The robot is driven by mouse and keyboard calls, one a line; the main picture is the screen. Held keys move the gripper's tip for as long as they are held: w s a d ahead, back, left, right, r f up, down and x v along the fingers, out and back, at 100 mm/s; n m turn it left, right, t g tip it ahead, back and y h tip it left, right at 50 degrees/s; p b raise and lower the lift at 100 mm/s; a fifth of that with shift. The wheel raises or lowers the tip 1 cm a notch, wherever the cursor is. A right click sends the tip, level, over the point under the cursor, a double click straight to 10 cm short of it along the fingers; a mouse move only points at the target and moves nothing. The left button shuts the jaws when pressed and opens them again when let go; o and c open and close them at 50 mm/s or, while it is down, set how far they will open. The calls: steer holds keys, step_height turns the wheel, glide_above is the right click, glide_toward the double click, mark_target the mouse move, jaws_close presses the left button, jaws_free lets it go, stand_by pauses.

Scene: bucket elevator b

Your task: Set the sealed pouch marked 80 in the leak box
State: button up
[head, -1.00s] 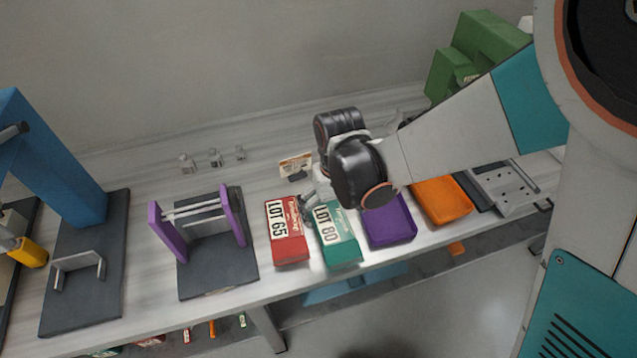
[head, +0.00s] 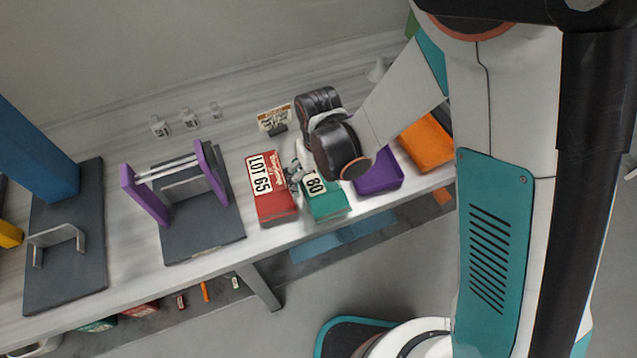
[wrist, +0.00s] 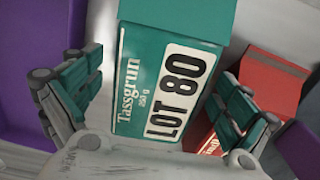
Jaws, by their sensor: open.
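The teal pouch marked LOT 80 (head: 327,204) lies on the bench between a red pouch and a purple bin. It also shows in the wrist view (wrist: 172,72), label facing my gripper. My gripper (wrist: 158,108) is open, with one finger on each side of the pouch's near end. I cannot tell whether the fingers touch it. In the head view my gripper (head: 296,176) is partly hidden by my wrist, at the pouch's upper left edge. I cannot tell which thing is the leak box.
The red LOT 65 pouch (head: 274,205) lies close to the left, by one finger. The purple bin (head: 380,182) and orange bin (head: 428,146) are to the right. A dark stand with purple uprights (head: 205,235) and a blue-framed stand (head: 75,255) are further left.

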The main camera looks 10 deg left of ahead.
steer(key=shift+c, duration=0.6)
steer(key=c, duration=0.8)
steer(key=shift+r, duration=0.1)
